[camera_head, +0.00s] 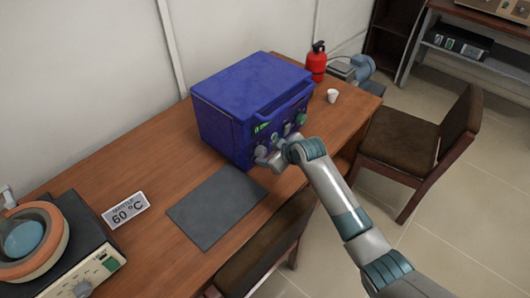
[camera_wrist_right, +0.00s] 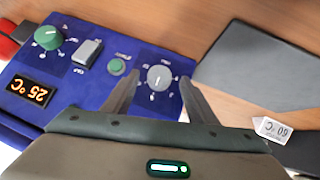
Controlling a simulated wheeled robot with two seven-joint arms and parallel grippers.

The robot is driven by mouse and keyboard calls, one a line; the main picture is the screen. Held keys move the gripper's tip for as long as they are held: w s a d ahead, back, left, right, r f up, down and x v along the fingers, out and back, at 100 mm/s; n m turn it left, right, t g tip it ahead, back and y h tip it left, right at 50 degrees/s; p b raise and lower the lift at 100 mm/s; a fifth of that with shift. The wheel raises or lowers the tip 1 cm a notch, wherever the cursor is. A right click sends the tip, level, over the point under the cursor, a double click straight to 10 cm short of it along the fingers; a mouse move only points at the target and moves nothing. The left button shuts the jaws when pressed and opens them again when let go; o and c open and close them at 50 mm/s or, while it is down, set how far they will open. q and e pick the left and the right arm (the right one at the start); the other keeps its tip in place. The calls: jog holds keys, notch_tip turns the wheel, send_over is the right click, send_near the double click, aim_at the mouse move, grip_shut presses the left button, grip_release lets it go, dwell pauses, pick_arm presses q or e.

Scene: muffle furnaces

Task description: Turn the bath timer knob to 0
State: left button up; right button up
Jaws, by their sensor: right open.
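The blue bath (camera_head: 255,90) stands on the wooden table, its control panel facing my right arm. In the right wrist view the panel carries a grey round knob (camera_wrist_right: 159,77) with white marks around it, likely the timer knob. Its setting is too small to read. My right gripper (camera_wrist_right: 160,84) is open, with one finger on each side of this grey knob; I cannot tell whether they touch it. In the head view the right gripper (camera_head: 272,157) is at the panel's lower left and partly hides it. My left gripper is not in view.
The panel also has a green knob (camera_wrist_right: 47,37), a rocker switch (camera_wrist_right: 87,52), a green button (camera_wrist_right: 117,67) and a 25 °C display (camera_wrist_right: 30,90). A dark mat (camera_head: 215,207) lies in front. A 60 °C sign (camera_head: 126,210), white cup (camera_head: 332,96) and red extinguisher (camera_head: 316,65) stand apart.

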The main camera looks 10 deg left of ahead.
jog(key=shift+x, duration=1.5)
jog(key=shift+c, duration=0.7)
jog(key=c, duration=0.9)
